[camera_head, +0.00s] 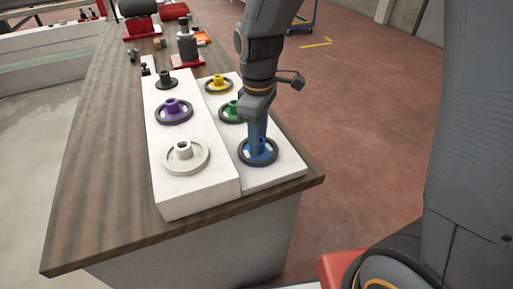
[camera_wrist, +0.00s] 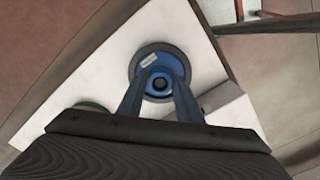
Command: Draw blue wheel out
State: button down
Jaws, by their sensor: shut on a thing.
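The blue wheel (camera_head: 263,157) has a dark rim and a blue hub, and sits at the near end of the right-hand white block (camera_head: 283,177). It also shows in the wrist view (camera_wrist: 178,62), with the block's white top around it. My gripper (camera_head: 260,141) comes down from above and is shut on the wheel's blue hub. In the wrist view its two fingers (camera_wrist: 160,88) stand on either side of the hub. The wheel lies flat and close to the block; I cannot tell whether they touch.
A green wheel (camera_head: 230,113) and a yellow wheel (camera_head: 217,83) sit farther back. The taller left block (camera_head: 205,201) carries white (camera_head: 181,157), purple (camera_head: 174,109) and black (camera_head: 166,80) wheels. A red-based grey device (camera_head: 187,50) stands behind.

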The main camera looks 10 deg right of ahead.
jog(key=shift+r+p, duration=0.7)
dwell(0.6)
jog(key=shift+r+p, duration=2.45)
jog(key=shift+r, duration=0.4)
notch_tip(320, 180, up, 4)
jog(key=p, duration=0.3)
jog(key=shift+p, duration=0.3)
jog(key=shift+f, duration=0.1)
